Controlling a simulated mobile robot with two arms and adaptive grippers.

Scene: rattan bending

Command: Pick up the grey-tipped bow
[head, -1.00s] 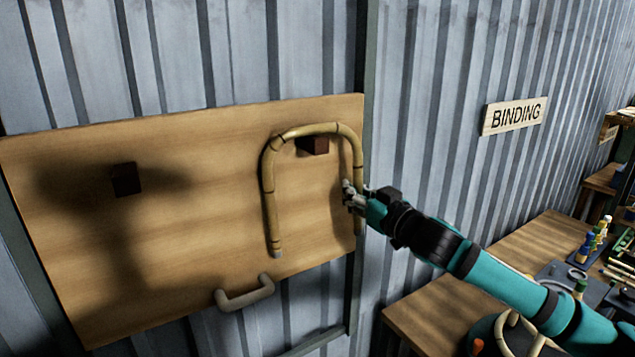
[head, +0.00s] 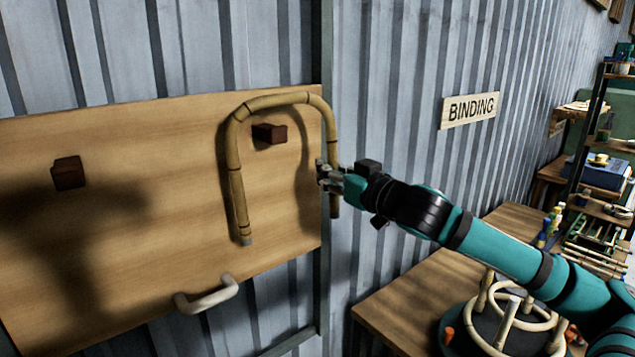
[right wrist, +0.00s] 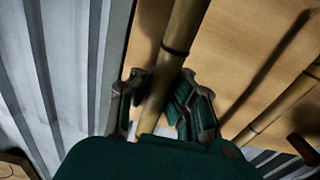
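The grey-tipped bow (head: 233,165) is a tan rattan rod bent into an upside-down U. The end of its left leg looks grey; the right leg's end hangs below my gripper. My right gripper (head: 330,178) is shut on the bow's right leg. In the right wrist view the bow's leg (right wrist: 167,75) runs between the two fingers of the gripper (right wrist: 155,105). The bow's top stands clear above the dark peg (head: 268,133), and its shadow falls on the board apart from it. My left gripper is not in view.
The wooden board (head: 120,250) on the corrugated wall carries a second dark peg (head: 68,172) and a pale handle (head: 207,296). A BINDING sign (head: 468,110) hangs on the wall.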

